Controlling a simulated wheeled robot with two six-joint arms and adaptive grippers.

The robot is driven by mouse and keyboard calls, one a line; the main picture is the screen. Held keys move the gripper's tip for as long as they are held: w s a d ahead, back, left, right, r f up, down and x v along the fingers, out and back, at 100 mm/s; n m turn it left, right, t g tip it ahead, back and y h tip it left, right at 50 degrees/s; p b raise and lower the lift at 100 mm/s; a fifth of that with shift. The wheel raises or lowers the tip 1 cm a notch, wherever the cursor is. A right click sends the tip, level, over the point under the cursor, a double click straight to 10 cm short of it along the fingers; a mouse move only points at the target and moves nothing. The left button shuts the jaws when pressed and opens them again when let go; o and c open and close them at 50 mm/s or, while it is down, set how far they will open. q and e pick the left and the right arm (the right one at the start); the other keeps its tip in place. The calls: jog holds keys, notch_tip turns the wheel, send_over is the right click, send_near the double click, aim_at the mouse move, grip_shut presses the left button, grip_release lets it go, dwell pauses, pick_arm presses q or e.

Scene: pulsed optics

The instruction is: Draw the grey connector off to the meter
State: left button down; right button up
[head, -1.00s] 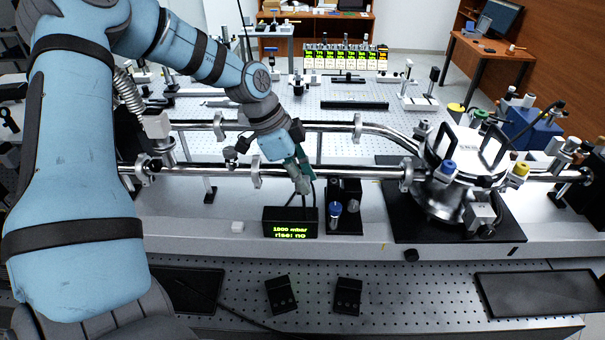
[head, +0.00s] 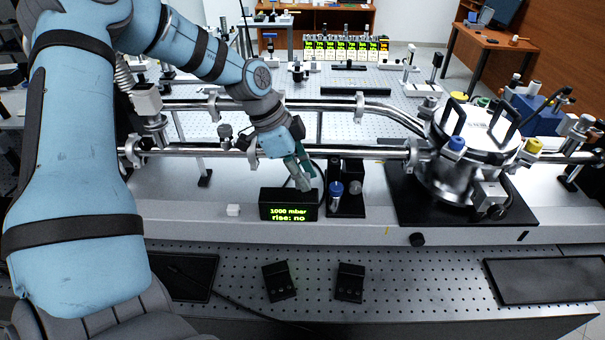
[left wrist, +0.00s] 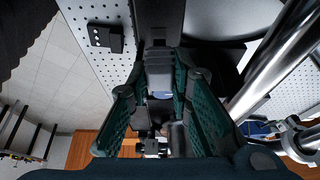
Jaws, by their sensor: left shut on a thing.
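The meter (head: 289,205) is a black box with green text reading "1000 mbar" and "rise: no", on the ledge in front of the pipes. My left gripper (head: 303,176), with green fingers, points down just behind the meter's right part. It is shut on a grey piece that looks like the grey connector; this shows between the fingers (left wrist: 163,85) in the left wrist view as a small grey block (left wrist: 160,68). In the head view the fingers mostly hide it, and I cannot tell whether it touches the meter. My right gripper is out of view.
A black stand with a blue-capped part (head: 336,190) is close right of the gripper. Shiny pipes (head: 370,152) run behind it to a steel chamber (head: 470,155). A small white block (head: 233,210) lies left of the meter. The front ledge is mostly clear.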

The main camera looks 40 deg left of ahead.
pick_arm(q)
jog(key=shift+f+b, duration=0.7)
jog(key=shift+f, duration=0.05)
jog(key=shift+f+b, duration=0.4)
jog(key=shift+f, duration=0.05)
jog(key=c, duration=1.4)
grip_release()
jog(key=shift+o, duration=0.2)
jog(key=shift+r, duration=0.15)
jog(key=w+d+p+v, duration=0.1)
jog(key=p+v, duration=0.2)
jog(key=v, duration=1.2)
jog(key=shift+r, duration=0.6)
jog(key=shift+s, duration=0.1)
